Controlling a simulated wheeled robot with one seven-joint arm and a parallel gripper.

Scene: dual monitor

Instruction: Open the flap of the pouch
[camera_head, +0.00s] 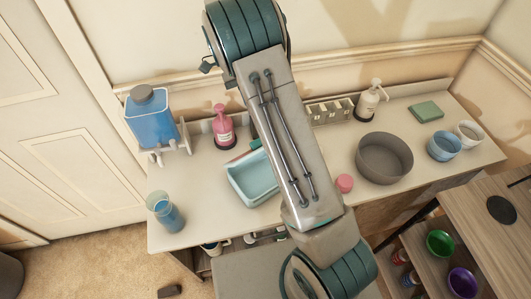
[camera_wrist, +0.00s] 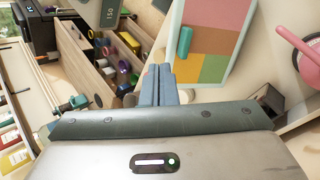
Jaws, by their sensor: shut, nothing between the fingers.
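I cannot make out a pouch or a flap in either view. My gripper shows in the wrist view (camera_wrist: 159,72), its two blue-grey fingers shut together with nothing between them. The fingers point towards an open wooden drawer unit and a board with coloured squares, and I see no contact with either. In the head view my arm crosses the middle of the picture and hides part of the counter; the gripper's fingertips do not show there.
The counter (camera_head: 190,190) holds a pale blue tub (camera_head: 250,187), a grey bowl (camera_head: 385,160), a pink pump bottle (camera_head: 223,130) and a blue-filled container (camera_head: 152,118). The wrist view shows a wooden drawer unit (camera_wrist: 78,50), a colour board (camera_wrist: 220,35) and a pink object (camera_wrist: 300,52).

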